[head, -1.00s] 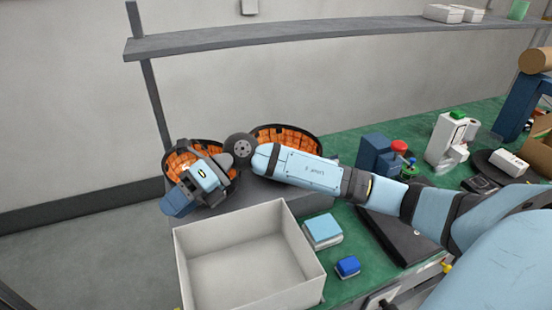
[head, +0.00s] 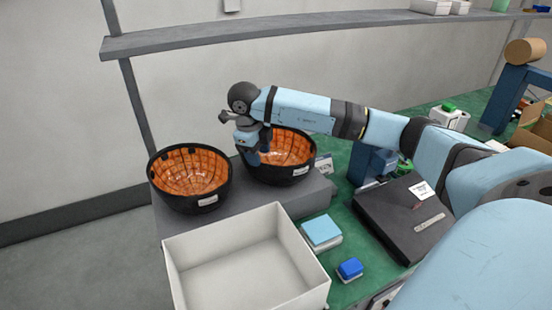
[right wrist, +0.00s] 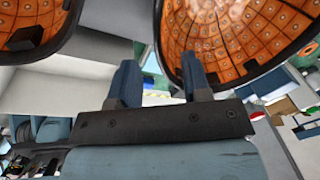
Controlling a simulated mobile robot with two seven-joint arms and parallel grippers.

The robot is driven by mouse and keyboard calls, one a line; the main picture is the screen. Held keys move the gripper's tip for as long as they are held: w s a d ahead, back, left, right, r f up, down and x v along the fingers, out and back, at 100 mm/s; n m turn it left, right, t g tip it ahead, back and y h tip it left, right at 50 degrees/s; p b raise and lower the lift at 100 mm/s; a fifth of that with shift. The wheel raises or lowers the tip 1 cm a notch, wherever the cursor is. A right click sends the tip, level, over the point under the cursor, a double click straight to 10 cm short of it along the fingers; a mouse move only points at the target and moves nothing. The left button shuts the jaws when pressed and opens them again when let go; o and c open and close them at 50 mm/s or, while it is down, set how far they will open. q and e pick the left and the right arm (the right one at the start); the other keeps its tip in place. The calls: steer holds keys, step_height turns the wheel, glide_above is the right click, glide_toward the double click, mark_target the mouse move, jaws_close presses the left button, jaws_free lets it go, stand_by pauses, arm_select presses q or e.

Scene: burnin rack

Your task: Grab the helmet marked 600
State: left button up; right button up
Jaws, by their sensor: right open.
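Two bowl-like helmets lie open side up, with black shells and orange padded linings. The left helmet (head: 190,172) and the right helmet (head: 290,150) sit side by side on a grey raised platform (head: 235,205). Each has a small white label on its front; I cannot read the numbers. My right gripper (head: 257,156) is open and empty at the left rim of the right helmet. In the right wrist view its fingers (right wrist: 160,78) point toward that helmet (right wrist: 235,40), one overlapping its lining; I cannot tell whether they touch. My left gripper is out of view.
An empty white box (head: 240,272) stands in front of the platform. A light blue block (head: 321,231), a small blue block (head: 350,268) and a dark flat case (head: 385,218) lie on the green bench. A grey shelf (head: 300,28) runs above.

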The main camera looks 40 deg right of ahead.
mark_target(262, 175)
steer(key=shift+w+d+f+p, duration=0.1)
steer(key=shift+d+f, duration=0.1)
steer(key=shift+f, duration=0.85)
steer(key=shift+d+f+p, duration=0.15)
steer(key=shift+d+f, duration=0.05)
steer(key=shift+f, duration=0.8)
steer(key=shift+w+d+f+p, duration=0.1)
steer(key=shift+d+f, duration=0.1)
steer(key=shift+f, duration=0.85)
steer(key=shift+s, duration=0.1)
steer(key=shift+c, duration=0.4)
